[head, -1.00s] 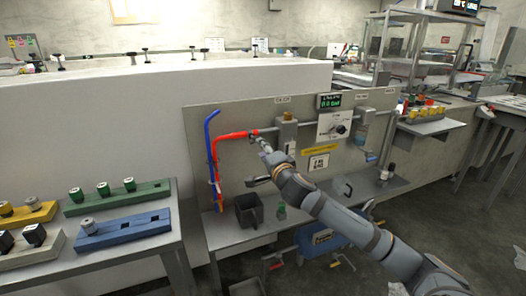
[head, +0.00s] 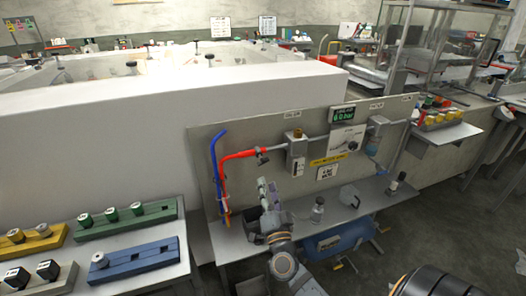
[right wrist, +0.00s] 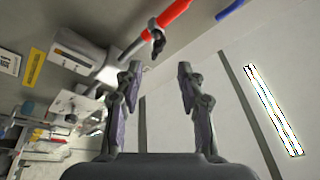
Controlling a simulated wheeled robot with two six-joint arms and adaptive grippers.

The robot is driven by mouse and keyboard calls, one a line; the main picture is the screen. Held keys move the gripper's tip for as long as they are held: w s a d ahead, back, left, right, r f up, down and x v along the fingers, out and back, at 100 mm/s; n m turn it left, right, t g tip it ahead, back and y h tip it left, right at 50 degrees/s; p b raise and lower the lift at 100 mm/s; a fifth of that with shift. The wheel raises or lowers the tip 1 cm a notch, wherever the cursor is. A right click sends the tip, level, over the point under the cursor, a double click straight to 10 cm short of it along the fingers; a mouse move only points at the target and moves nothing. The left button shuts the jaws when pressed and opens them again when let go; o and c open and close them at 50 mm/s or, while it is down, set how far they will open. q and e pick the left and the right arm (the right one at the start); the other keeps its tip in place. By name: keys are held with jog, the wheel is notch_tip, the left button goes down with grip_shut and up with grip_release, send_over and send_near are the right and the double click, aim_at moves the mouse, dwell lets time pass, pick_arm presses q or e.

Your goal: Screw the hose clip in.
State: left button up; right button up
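The red hose (head: 238,155) runs along the upper left of the grey panel and bends down beside a blue hose (head: 214,165). A dark hose clip (head: 262,154) sits around the red hose's right end, where it meets the metal pipe. The clip (right wrist: 157,38) also shows in the right wrist view, just beyond and apart from my fingertips, with the red hose (right wrist: 168,18) above it. My right gripper (head: 268,187) is open and empty, below the clip, in front of the panel. The clip's screw is too small to make out. My left gripper is not in view.
The panel (head: 200,140) carries a valve block (head: 297,150), a gauge with a green display (head: 343,115) and a filter bowl (head: 374,145). A bottle (head: 318,209) and a clear jug (head: 349,196) stand on the shelf below. Blocks with knobs lie on the left table (head: 150,271).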

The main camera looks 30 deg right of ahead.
aim_at(263, 163)
jog(key=p+x, duration=0.1)
jog(key=x, duration=0.9)
jog(key=shift+w+d, duration=0.1)
jog(key=shift+d, duration=0.1)
